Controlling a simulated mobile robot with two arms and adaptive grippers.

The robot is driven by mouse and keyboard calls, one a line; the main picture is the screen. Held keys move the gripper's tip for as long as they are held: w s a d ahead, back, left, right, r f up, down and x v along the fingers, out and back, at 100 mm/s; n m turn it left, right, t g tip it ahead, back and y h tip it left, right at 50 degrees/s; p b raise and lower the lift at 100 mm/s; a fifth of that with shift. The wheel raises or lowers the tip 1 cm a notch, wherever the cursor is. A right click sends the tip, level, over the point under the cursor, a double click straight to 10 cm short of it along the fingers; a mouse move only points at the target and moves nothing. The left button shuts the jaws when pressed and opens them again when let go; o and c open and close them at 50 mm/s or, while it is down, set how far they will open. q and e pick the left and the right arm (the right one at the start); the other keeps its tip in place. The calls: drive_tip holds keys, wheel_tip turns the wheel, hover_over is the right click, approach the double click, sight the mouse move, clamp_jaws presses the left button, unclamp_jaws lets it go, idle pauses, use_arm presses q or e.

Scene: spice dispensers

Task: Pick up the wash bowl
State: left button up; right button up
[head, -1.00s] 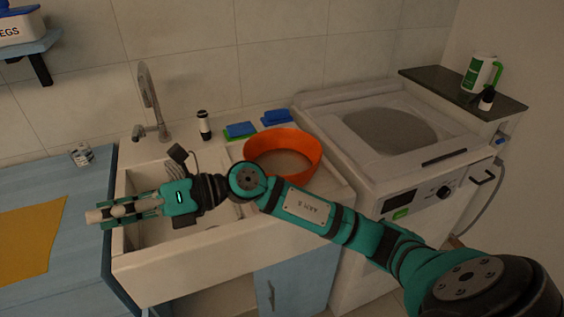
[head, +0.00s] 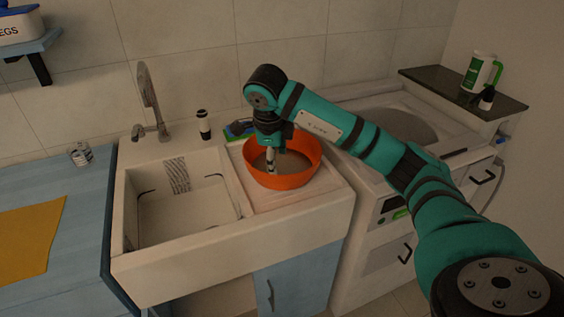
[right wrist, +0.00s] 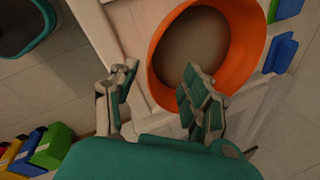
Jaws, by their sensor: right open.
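The wash bowl is a round orange bowl (head: 300,180) on the drainboard right of the sink. It also fills the top middle of the right wrist view (right wrist: 156,50). My left gripper is out of view.
The empty sink basin (head: 180,215) and faucet (head: 150,100) are left of the bowl. A dark bottle (head: 204,125) and a green sponge (head: 238,128) stand behind. The washing machine (head: 370,235) is close on the right.

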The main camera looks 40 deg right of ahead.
hover_over(277, 189)
drive_tip(key=f, duration=0.5)
drive_tip(key=shift+s+a+f+p, duration=0.2)
drive_tip(key=shift+s+a+p, duration=0.05)
drive_tip(key=shift+p, duration=0.15)
drive_tip(key=x, duration=0.2)
drive_tip(key=p+x, duration=0.1)
drive_tip(key=x, duration=0.1)
drive_tip(key=shift+s+a+f, duration=0.2)
drive_tip(key=shift+f, duration=0.05)
drive_tip(key=shift+w+f, duration=0.15)
drive_tip(key=shift+f, duration=0.25)
clamp_jaws()
drive_tip(key=shift+r, duration=0.1)
